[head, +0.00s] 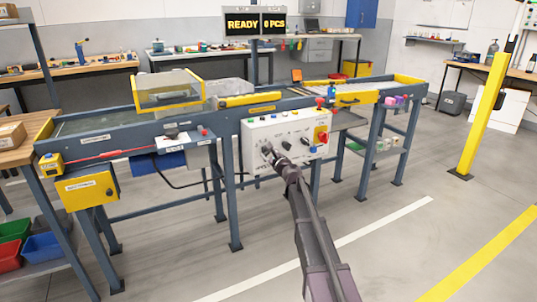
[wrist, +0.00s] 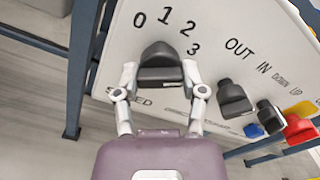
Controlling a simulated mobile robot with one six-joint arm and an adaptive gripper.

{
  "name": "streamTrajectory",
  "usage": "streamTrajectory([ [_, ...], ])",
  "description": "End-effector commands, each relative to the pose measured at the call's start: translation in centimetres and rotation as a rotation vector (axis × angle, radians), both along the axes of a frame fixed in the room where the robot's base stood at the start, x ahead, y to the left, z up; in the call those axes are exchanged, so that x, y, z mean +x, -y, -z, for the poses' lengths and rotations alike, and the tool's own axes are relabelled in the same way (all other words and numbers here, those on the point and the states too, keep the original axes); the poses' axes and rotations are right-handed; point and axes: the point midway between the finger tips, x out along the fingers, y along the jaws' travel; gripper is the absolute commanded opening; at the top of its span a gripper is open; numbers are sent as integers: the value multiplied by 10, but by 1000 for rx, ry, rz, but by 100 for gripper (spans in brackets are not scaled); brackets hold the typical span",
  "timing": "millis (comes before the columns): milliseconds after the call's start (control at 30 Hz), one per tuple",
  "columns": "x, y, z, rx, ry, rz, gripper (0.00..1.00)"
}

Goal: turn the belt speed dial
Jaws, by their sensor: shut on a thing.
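The belt speed dial (wrist: 160,58) is a black knob on the white control panel, with the numbers 0, 1, 2, 3 around its upper side and partly hidden SPEED lettering below. My gripper (wrist: 160,80) has one finger on each side of the dial and is shut on it. In the head view my gripper (head: 272,158) reaches the left part of the control panel (head: 262,133), and the dial is mostly hidden behind it. Which number the dial points to is hard to tell.
Right of the dial are a black OUT/IN switch (wrist: 233,97), a black DOWN/UP switch (wrist: 270,117) and a red knob (wrist: 298,128). The conveyor frame (head: 110,130) stands behind and left of the panel. The floor in front is free, with a yellow post (head: 483,115) at right.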

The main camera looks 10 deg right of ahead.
Motion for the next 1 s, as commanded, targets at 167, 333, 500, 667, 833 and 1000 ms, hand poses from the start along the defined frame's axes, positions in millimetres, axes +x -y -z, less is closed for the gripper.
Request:
streamTrajectory([
  [167,3,0,0,43,-13,1,6],
  [333,3,0,0,55,-17,2,6],
  [500,2,0,0,54,-17,2,6],
  [667,2,1,0,54,-17,2,74],
  [833,1,1,0,52,-17,2,89],
  [1000,1,1,0,51,-17,1,89],
])
